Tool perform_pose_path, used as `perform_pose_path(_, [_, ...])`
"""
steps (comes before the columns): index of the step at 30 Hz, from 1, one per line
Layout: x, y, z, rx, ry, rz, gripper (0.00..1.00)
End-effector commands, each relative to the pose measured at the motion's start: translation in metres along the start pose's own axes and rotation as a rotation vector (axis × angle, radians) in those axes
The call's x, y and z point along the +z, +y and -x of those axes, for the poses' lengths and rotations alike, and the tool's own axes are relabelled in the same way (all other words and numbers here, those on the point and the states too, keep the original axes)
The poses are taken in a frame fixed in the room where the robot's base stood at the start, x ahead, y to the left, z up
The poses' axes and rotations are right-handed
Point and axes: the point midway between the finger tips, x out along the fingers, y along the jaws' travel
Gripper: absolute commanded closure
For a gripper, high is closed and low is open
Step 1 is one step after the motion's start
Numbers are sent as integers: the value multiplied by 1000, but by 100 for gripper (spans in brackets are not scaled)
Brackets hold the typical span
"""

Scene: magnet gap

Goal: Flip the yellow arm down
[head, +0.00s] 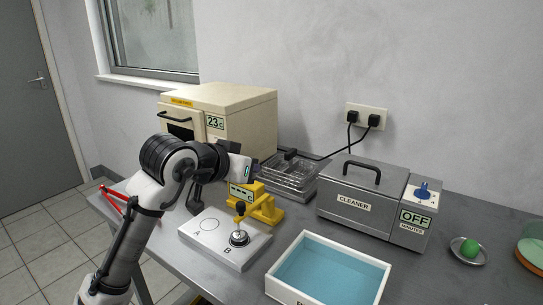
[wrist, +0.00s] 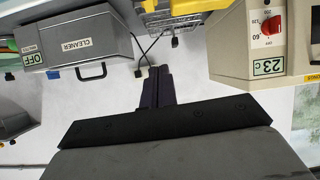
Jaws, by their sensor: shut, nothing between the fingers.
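The yellow arm belongs to a yellow stand (head: 268,212) with a small display, beside a white plate marked A and B (head: 192,239). A black knob (head: 240,208) stands above a round silver piece (head: 239,239) at spot B. My gripper's hand partly covers the stand's upper area in the head view, so I cannot tell the yellow arm's exact angle. A yellow part (wrist: 149,5) shows at the wrist view's top edge. My gripper (wrist: 159,72) is shut and empty, its two dark fingers together. In the head view its hand points right, above and behind the stand.
A wire basket (head: 290,172) stands behind the stand. The grey cleaner box (head: 345,205) is to its right, and a cream oven (head: 235,104) is behind my arm. A blue-filled tray (head: 335,272) lies at the front. A green ball (head: 469,247) sits in a dish.

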Motion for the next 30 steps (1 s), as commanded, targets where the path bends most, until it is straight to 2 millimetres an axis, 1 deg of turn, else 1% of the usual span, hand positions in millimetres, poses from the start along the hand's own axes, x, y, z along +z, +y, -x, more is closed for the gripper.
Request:
perform_pose_path(5, [-1, 0, -3, 1, -2, 1, 100])
perform_pose_path(13, [-4, 1, -14, 2, -2, 0, 100])
perform_pose_path(23, [-4, 1, -15, 0, -3, 0, 100])
perform_pose_path(26, [-8, 1, -15, 1, -2, 0, 100])
perform_pose_path(30, [-23, 1, -15, 2, -2, 0, 100])
